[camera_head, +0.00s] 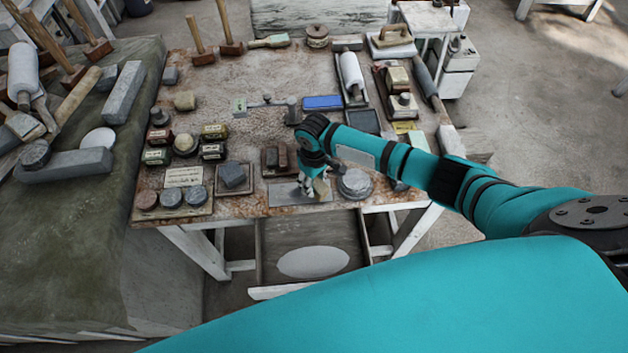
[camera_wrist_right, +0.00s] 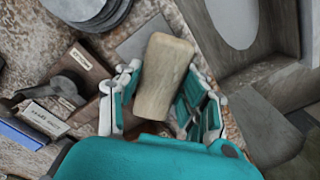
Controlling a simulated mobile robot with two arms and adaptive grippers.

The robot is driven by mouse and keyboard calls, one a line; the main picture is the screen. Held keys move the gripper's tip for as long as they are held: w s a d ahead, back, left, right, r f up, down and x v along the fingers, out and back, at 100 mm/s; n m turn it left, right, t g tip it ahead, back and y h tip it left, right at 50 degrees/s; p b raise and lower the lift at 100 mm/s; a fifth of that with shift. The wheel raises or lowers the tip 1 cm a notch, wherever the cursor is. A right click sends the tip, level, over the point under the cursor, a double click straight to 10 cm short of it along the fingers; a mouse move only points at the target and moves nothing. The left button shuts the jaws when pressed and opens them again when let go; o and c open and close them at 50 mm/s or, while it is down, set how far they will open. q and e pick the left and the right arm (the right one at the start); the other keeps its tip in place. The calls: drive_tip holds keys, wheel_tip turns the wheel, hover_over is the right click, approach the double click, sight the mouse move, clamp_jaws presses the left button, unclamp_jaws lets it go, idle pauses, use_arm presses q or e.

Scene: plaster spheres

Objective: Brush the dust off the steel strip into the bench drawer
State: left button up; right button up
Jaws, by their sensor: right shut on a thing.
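My right gripper (camera_head: 314,190) is at the front edge of the bench, over the right part of the grey steel strip (camera_head: 285,194). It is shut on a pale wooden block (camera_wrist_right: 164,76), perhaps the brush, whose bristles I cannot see. The block also shows small in the head view (camera_head: 321,188). The strip shows partly behind the block in the wrist view (camera_wrist_right: 143,38); I cannot make out dust on it. The bench drawer (camera_head: 283,236) is pulled open below the front edge, with a white oval patch (camera_head: 313,262) inside. My left gripper is out of view.
A round grey stack (camera_head: 355,184) stands close right of the gripper. A wooden tray with dark blocks (camera_head: 278,160) lies behind the strip, a dark stone block (camera_head: 234,176) to its left. Tins, a blue box (camera_head: 322,102) and rollers crowd the bench (camera_head: 225,95).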

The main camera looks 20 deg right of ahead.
drive_tip(key=shift+f, duration=0.45)
drive_tip(key=shift+s, duration=0.1)
drive_tip(key=shift+s+d+r+p, duration=0.15)
drive_tip(key=shift+s+p, duration=0.2)
drive_tip(key=shift+p, duration=0.05)
drive_tip(key=shift+s+d, duration=0.25)
drive_tip(key=shift+s, duration=0.35)
drive_tip(key=shift+w, duration=0.1)
